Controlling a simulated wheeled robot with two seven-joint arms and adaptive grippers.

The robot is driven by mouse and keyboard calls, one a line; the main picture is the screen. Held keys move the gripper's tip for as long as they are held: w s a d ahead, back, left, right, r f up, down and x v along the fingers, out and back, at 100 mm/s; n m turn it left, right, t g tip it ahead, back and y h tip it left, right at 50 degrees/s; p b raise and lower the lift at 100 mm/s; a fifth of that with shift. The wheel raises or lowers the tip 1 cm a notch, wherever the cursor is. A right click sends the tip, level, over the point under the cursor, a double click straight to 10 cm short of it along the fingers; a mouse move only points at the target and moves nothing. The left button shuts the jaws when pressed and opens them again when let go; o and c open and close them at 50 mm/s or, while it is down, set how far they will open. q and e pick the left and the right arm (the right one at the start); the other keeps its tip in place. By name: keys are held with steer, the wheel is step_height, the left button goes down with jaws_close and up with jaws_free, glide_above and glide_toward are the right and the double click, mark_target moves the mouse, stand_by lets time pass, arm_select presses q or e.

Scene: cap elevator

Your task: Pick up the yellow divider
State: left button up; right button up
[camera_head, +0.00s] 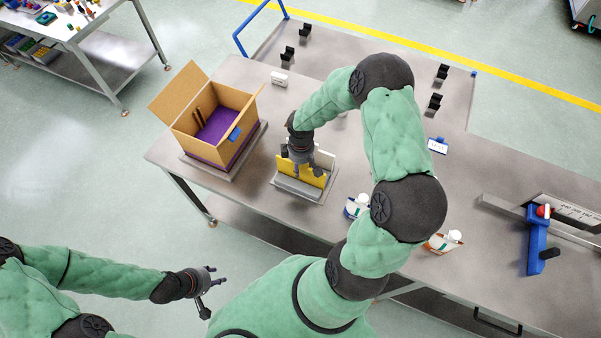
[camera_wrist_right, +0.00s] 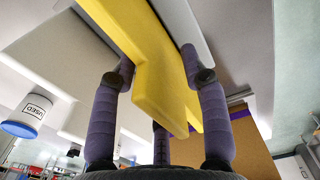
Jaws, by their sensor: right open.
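The yellow divider (camera_head: 289,169) stands upright in a grey holder (camera_head: 291,190) on the table, with a white panel behind it. My right gripper (camera_head: 309,170) is over its top edge. In the right wrist view the yellow divider (camera_wrist_right: 160,85) runs between the fingers of my right gripper (camera_wrist_right: 155,65). These fingers are open, on either side of the divider, and very near it; I cannot tell whether they touch it. My left gripper (camera_head: 208,291) is open and empty, in front of the table and away from the objects.
An open cardboard box (camera_head: 190,149) with a purple inside stands left of the holder. A white bottle (camera_head: 357,207) stands close to the right, another bottle (camera_head: 445,241) further right. A blue lever device (camera_head: 537,245) is at the far right.

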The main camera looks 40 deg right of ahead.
steer(key=shift+f, duration=0.25)
jaws_close()
steer(key=shift+r, duration=0.1)
step_height(320, 180, up, 10)
steer(key=shift+f, duration=0.1)
stand_by(0.4)
